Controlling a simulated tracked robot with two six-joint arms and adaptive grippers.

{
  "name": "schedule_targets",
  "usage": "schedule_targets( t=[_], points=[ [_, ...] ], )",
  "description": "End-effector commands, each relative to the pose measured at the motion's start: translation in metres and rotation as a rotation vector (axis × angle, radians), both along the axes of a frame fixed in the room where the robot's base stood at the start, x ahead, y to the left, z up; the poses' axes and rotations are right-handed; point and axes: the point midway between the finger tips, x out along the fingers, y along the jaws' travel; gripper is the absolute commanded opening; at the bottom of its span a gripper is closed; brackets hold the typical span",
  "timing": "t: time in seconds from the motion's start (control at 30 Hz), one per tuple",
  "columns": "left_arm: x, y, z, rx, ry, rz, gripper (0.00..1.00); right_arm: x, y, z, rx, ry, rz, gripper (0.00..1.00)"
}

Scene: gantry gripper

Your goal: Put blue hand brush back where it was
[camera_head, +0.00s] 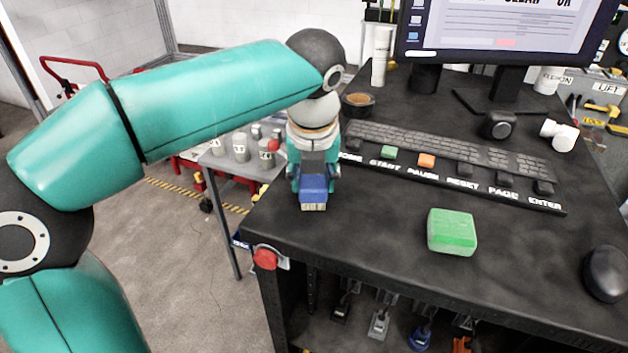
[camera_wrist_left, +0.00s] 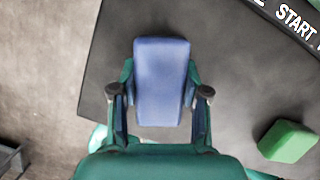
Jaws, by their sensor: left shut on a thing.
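The blue hand brush (camera_head: 314,188) is in my left gripper (camera_head: 313,178), over the left front part of the black desk. In the head view its blue body points toward the viewer and pale bristles show at its lower end. In the left wrist view the blue block of the brush (camera_wrist_left: 162,80) sits between the two fingers of my left gripper (camera_wrist_left: 160,95), which are shut on its sides. I cannot tell whether the brush touches the desk top. My right gripper is not in view.
The black desk (camera_head: 370,235) carries a green block (camera_head: 452,231), a keyboard (camera_head: 450,148), a row of labelled buttons, a cup (camera_head: 358,104), a monitor and a mouse (camera_head: 604,272). A red button (camera_head: 265,259) is on the front left corner. Several tools hang below the desk.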

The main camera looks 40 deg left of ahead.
Motion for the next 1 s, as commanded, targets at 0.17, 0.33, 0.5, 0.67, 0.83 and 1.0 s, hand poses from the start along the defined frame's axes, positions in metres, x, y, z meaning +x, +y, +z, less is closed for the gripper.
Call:
schedule_targets(
  t=[0.17, 0.33, 0.5, 0.67, 0.83, 1.0],
  points=[
    [0.0, 0.0, 0.0, 0.0, -0.002, 0.001, 0.08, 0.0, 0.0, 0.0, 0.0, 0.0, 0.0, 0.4],
    [0.0, 0.0, -0.002, 0.0, -0.001, 0.001, 0.49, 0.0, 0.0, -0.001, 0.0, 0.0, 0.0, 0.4],
    [0.0, 0.001, -0.001, 0.0, -0.001, 0.001, 0.7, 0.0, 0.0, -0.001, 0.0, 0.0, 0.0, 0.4],
    [0.0, 0.001, -0.001, 0.0, -0.001, 0.001, 0.7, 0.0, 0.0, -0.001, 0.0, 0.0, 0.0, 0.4],
    [0.0, 0.001, 0.002, -0.001, -0.002, 0.002, 0.7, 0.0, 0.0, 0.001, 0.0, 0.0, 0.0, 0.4],
    [-0.003, -0.002, 0.018, -0.001, -0.004, 0.0, 0.7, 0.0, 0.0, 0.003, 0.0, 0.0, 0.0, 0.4]
  ],
)
